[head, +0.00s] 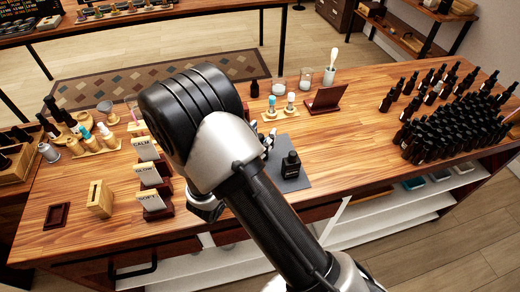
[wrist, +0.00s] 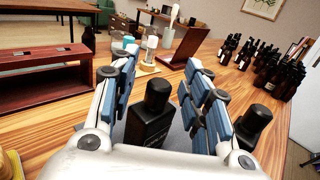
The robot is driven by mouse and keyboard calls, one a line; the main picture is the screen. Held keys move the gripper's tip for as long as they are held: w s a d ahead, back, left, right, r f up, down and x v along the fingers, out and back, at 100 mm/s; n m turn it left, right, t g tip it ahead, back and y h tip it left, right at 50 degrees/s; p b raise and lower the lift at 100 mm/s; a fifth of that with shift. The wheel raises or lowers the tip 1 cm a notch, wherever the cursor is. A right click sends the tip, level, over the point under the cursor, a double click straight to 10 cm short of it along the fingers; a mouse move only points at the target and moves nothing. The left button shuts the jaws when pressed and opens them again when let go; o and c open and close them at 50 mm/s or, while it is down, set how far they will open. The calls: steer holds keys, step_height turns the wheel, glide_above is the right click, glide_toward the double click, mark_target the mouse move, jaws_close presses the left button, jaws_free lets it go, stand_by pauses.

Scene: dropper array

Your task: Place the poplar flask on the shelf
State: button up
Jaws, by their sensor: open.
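A black square-shouldered flask (wrist: 150,120) with a black cap stands upright between my open gripper's (wrist: 165,95) fingers, apart from them as far as I can tell. A second black flask (wrist: 252,125) stands just outside the right finger. In the head view one black flask (head: 291,165) stands on a grey mat (head: 293,183) beside my gripper (head: 267,143), which my arm mostly hides. No readable name shows which flask is poplar. White shelves (head: 385,222) run under the wooden table (head: 345,150).
Many dark bottles (head: 440,135) crowd the table's right end. Label cards on red stands (head: 152,200) are at left. A dark red stand (head: 326,99) and small vials (head: 290,103) stand behind the mat. Bare tabletop lies right of the mat.

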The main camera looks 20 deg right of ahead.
steer(key=shift+c, duration=0.6)
jaws_close()
stand_by(0.3)
